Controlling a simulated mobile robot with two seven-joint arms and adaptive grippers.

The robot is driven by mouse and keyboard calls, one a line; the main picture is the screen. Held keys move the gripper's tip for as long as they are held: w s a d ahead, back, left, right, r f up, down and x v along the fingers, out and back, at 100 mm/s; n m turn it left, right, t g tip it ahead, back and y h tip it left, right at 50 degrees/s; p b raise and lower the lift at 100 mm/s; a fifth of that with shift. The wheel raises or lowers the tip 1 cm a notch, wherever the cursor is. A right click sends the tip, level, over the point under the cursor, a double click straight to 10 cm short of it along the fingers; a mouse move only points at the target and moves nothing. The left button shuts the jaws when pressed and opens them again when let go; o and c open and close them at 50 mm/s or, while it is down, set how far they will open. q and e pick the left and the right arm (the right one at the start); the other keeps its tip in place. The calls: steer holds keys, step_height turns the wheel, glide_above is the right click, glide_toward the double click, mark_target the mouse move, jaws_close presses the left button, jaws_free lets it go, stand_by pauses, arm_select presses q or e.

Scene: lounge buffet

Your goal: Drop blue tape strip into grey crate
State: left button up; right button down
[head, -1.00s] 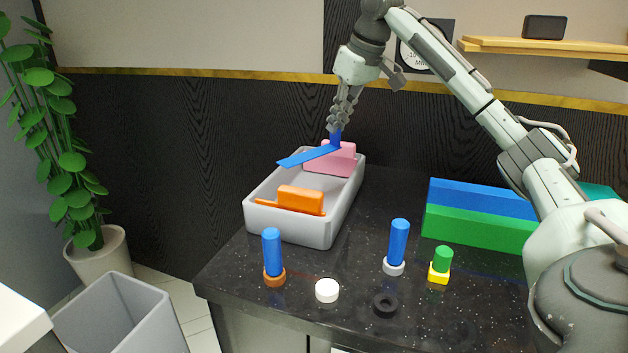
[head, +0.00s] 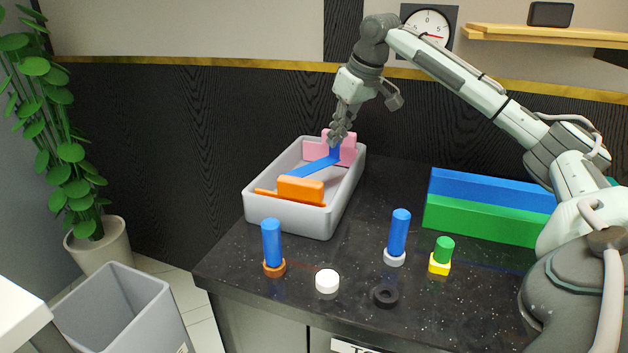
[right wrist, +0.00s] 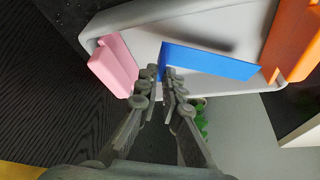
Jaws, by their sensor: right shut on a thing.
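The blue tape strip (head: 314,167) is held at its upright end by my right gripper (head: 338,140), which is shut on it. The strip's long flat part reaches left and toward the front, over the inside of the grey crate (head: 290,219). In the right wrist view the strip (right wrist: 210,63) extends to the right from the fingertips (right wrist: 160,77), above the crate floor with a shadow on it. The crate stands on the dark counter and also holds a pink piece (head: 347,150) at the back and an orange piece (head: 301,190) at the front. My left gripper is not in view.
On the counter (head: 340,325) before the crate stand blue cylinders (head: 271,243) (head: 399,232) on rings, a white disc (head: 327,281), a black ring (head: 386,295) and a green-yellow piece (head: 443,250). Blue and green long blocks (head: 480,220) lie right. A grey bin (head: 122,310) stands left.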

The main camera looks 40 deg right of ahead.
steer(key=c, duration=1.6)
jaws_free()
steer(key=v, duration=1.2)
steer(key=shift+s, duration=0.1)
